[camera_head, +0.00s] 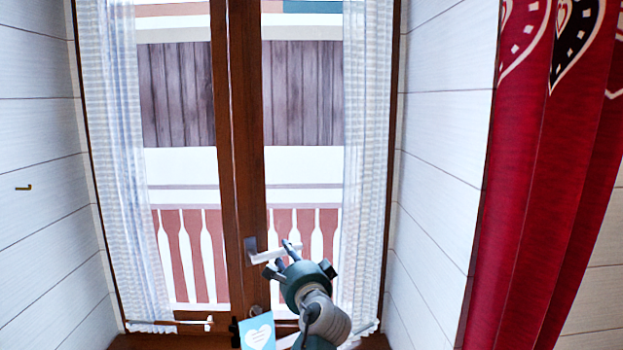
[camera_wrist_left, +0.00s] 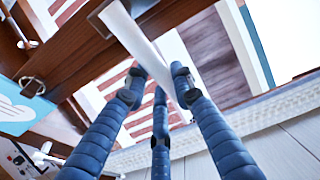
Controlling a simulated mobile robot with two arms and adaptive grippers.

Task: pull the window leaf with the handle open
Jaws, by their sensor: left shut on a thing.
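The window's right leaf (camera_head: 251,120) has a brown wooden frame and glass. It stands beside the left leaf (camera_head: 222,120); I cannot see a clear gap between them. Its white lever handle (camera_head: 262,257) points right from a grey plate on the brown stile, and it crosses the top of the left wrist view (camera_wrist_left: 132,38). My left gripper (camera_head: 291,259), dark with three fingers, is shut on the handle. In the left wrist view its blue fingers (camera_wrist_left: 158,90) close around the handle's free end. My right gripper is not in view.
Sheer white curtains (camera_head: 367,150) hang on both leaves. A red patterned curtain (camera_head: 535,200) hangs at the right. White plank walls (camera_head: 440,130) flank the window recess. A blue card with a white heart (camera_head: 257,335) is below the handle.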

